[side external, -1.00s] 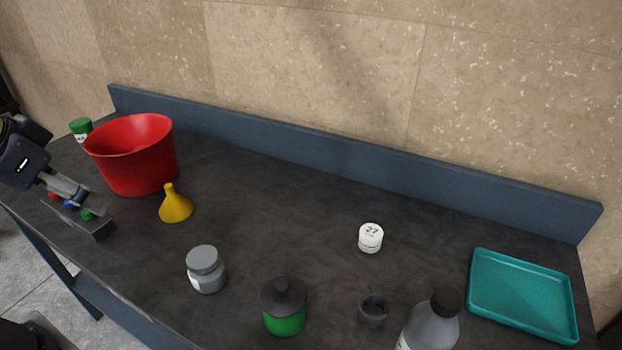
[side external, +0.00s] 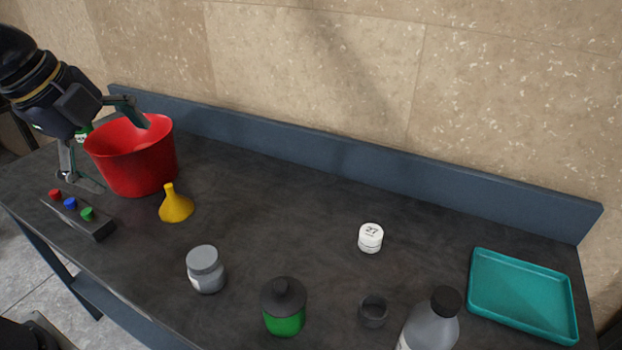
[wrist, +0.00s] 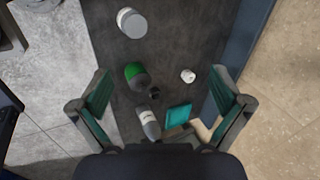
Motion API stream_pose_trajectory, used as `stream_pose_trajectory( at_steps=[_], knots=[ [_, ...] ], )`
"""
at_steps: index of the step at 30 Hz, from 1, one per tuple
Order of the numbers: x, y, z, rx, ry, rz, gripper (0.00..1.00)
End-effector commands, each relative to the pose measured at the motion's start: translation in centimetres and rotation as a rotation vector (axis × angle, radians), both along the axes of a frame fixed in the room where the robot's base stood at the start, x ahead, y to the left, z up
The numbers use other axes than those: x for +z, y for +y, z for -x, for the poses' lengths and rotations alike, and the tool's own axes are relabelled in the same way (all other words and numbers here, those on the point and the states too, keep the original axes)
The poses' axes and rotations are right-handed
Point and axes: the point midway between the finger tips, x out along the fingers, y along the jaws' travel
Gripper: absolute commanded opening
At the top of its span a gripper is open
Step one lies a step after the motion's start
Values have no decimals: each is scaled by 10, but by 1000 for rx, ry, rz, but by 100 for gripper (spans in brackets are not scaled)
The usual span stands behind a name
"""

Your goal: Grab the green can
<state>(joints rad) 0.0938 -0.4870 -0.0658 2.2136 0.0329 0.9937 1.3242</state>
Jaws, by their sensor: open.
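A green container with a black top (side external: 284,308) stands upright at the front middle of the table. In the wrist view this green container (wrist: 136,75) shows between the fingers but some distance away. A second green item with a white label (side external: 83,132) stands at the far left behind the red bucket, mostly hidden by my gripper and the bucket. I cannot tell which one is the green can. My gripper (side external: 122,155) is open and empty beside the red bucket, its fingers spread wide. Its open fingers also show in the wrist view (wrist: 160,72).
The red bucket (side external: 135,160) is close to my fingers. A button box (side external: 80,213), yellow funnel (side external: 175,207) and grey jar (side external: 206,270) stand on the left. A white jar (side external: 370,238), black cup (side external: 373,311), grey bottle (side external: 430,325) and teal tray (side external: 522,295) are rightward. The table's back middle is clear.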

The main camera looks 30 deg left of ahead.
Motion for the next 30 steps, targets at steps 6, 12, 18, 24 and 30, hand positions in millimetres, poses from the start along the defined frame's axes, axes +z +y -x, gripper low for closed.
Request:
stream_pose_trajectory(
  at_steps=[6, 12, 18, 24, 30],
  knots=[
    [-27, -100, -60, -924, 153, -284, 100],
    [-82, -184, -68, -1310, 266, -318, 100],
    [-121, -213, -52, -1400, 347, -306, 100],
    [-156, -214, -49, -1405, 352, -308, 100],
    [-203, -214, -50, -1403, 351, -309, 100]
  ],
)
